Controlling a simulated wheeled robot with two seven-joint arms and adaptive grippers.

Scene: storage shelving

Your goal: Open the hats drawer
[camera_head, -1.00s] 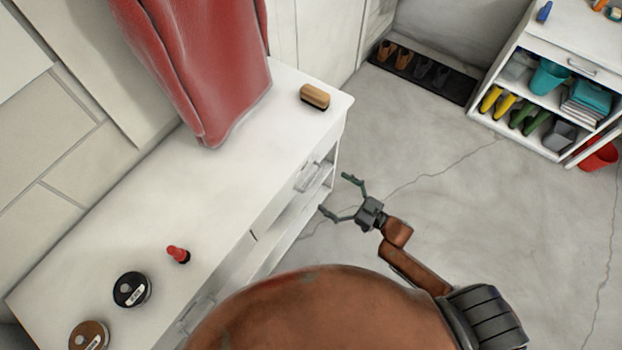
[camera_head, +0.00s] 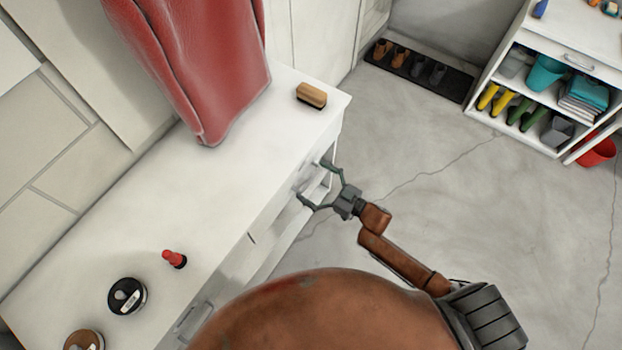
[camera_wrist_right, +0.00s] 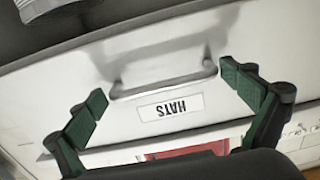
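The hats drawer (camera_wrist_right: 200,65) is the white front that fills much of the right wrist view. Its label reads HATS upside down (camera_wrist_right: 170,108), and its bar handle (camera_wrist_right: 163,84) lies beside the label. In the head view the handle sits at the far end of the white cabinet's front, partly hidden by my gripper. My right gripper (camera_head: 314,182) is open at this drawer front. In the wrist view its green-padded fingers (camera_wrist_right: 167,100) stand at either end of the handle, with nothing between them gripped. The drawer looks closed. My left gripper is not in view.
The cabinet top (camera_head: 205,190) holds a brush (camera_head: 311,95), a red lipstick-like item (camera_head: 174,259) and round tins (camera_head: 127,296). A red garment (camera_head: 195,65) hangs above it. A shoe mat (camera_head: 420,72) and a white shelf unit (camera_head: 555,60) stand beyond open floor.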

